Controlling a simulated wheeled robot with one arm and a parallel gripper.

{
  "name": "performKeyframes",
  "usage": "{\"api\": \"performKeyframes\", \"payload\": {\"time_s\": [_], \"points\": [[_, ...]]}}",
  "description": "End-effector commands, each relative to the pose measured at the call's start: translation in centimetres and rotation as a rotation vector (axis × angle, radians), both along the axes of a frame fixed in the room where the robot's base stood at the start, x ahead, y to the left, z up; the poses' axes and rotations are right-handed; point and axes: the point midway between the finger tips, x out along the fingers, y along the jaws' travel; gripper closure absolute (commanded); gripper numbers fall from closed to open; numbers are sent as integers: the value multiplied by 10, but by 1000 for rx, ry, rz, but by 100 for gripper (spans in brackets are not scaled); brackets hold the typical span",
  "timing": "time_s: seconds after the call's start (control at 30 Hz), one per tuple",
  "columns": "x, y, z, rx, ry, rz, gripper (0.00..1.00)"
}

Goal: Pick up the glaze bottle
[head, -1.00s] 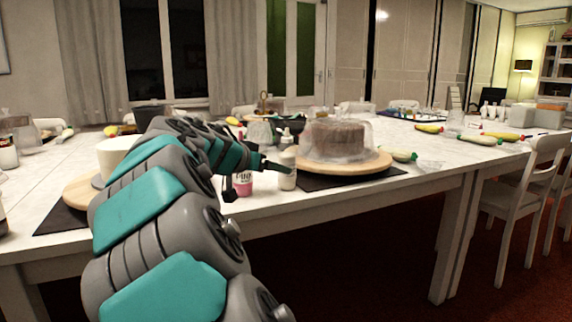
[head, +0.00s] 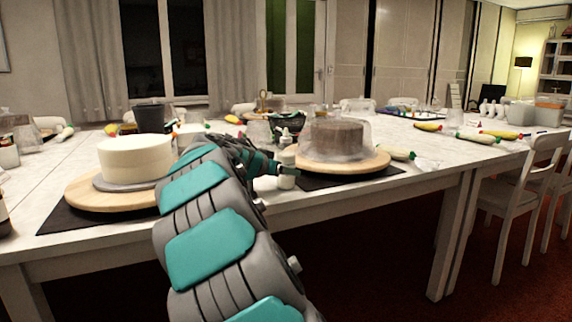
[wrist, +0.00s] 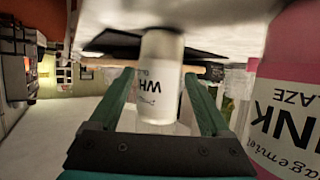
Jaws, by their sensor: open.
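A small white glaze bottle, its label reading "WH…", stands in the head view (head: 287,168) at the table's front edge, left of the covered cake. In the wrist view the white bottle (wrist: 158,70) appears upside down between my two fingers. My gripper (wrist: 158,92) is open, with a finger on either side of the bottle; I cannot tell whether they touch it. In the head view my gripper (head: 268,167) is just left of the bottle, partly hidden by it. A pink glaze bottle (wrist: 289,105) is close at the right of the wrist view; my arm hides it in the head view.
A cake under a clear cover sits on a wooden turntable (head: 345,168) just right of the bottle. A white cake (head: 135,160) stands on another turntable (head: 95,196) at left. The white table (head: 430,178) holds several piping bags farther back. A chair (head: 525,180) stands at right.

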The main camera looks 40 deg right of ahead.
Motion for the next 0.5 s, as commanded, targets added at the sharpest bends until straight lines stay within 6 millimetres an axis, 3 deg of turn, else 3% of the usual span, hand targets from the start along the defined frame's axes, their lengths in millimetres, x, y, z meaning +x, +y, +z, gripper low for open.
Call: {"api": "performKeyframes", "payload": {"time_s": [0.13,0.37,0.5], "points": [[6,-17,-8,1,5,-2,19],[7,-19,-9,0,3,-1,19],[7,-18,-9,0,2,-1,33]]}}
